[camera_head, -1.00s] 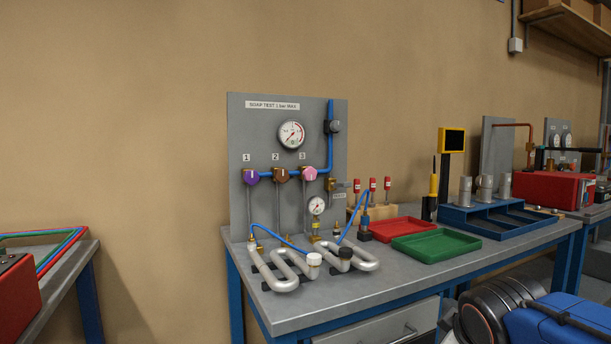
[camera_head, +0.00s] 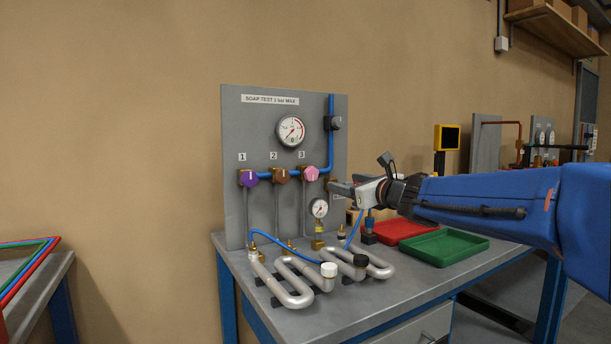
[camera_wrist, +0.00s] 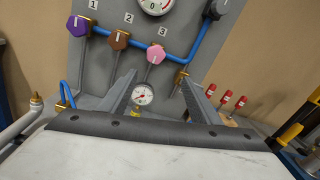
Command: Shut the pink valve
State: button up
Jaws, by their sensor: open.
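The pink valve (camera_head: 310,173) is the knob under number 3 on the grey panel, at the right end of the row. In the wrist view the pink valve (camera_wrist: 156,54) lies ahead, between and beyond the fingers. Its white mark looks close to upright. My gripper (camera_head: 334,187) is in front of the panel, to the right of the pink valve and slightly lower, apart from it as far as I can tell. In the wrist view my gripper (camera_wrist: 158,84) is open, with nothing between the fingers.
A purple valve (camera_head: 248,177) and a brown valve (camera_head: 281,175) sit left on the blue pipe. Silver coils (camera_head: 290,285) lie on the bench. Red (camera_head: 416,229) and green (camera_head: 472,250) trays stand right.

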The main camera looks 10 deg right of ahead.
aim_at(313, 174)
jog(key=shift+n+y, duration=0.3)
jog(key=shift+n, duration=0.4)
jog(key=x, duration=1.8)
jog(key=shift+w+a+f, duration=0.1)
jog(key=shift+a, duration=0.35)
jog(key=c, duration=1.1)
